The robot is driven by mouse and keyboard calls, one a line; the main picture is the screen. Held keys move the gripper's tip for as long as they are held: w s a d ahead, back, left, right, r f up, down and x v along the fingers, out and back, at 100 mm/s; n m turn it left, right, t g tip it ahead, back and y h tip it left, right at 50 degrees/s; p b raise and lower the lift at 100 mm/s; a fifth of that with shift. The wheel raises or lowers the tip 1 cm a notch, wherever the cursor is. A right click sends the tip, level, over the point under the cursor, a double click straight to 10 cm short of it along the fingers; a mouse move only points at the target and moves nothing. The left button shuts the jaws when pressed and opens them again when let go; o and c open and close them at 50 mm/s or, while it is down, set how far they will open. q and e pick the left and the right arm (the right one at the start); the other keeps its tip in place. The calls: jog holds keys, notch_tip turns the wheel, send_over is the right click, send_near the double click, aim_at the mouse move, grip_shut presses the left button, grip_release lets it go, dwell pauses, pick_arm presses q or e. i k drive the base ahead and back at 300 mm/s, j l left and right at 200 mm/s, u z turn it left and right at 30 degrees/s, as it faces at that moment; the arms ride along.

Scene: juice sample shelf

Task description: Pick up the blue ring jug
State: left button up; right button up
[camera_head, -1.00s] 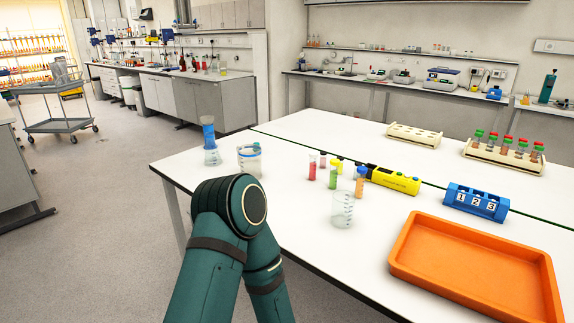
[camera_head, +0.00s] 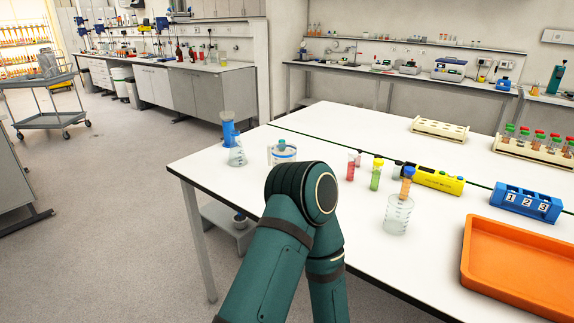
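A clear jug with a blue band (camera_head: 283,153) stands upright at the left part of the white table, near its left edge. My green arm's joint is just in front of it in the picture and may hide its lower part. Neither of my grippers can be seen; the visible arm bends away with its hand hidden or out of the picture. Nothing visible is touching the jug.
A blue cylinder (camera_head: 228,128) and a conical flask (camera_head: 236,152) stand left of the jug. Right of it are a red tube (camera_head: 351,168), a green tube (camera_head: 375,176), a clear beaker (camera_head: 397,217), a blue numbered rack (camera_head: 526,202) and an orange tray (camera_head: 468,250).

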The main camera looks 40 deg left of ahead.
aim_at(282, 152)
jog(key=j+z, duration=0.1)
jog(key=j, duration=0.25)
jog(key=k+j, duration=0.15)
jog(key=j, duration=0.15)
jog(key=k+j+z, duration=0.15)
jog(key=j, duration=0.15)
jog(key=k+j, duration=0.1)
jog(key=j, duration=0.3)
jog(key=k+j, duration=0.1)
jog(key=j, duration=0.3)
jog(key=k+j, duration=0.1)
jog(key=j, duration=0.3)
jog(key=k+j+z, duration=0.1)
jog(key=j, duration=0.25)
jog(key=k+j, duration=0.1)
jog(key=j, duration=0.3)
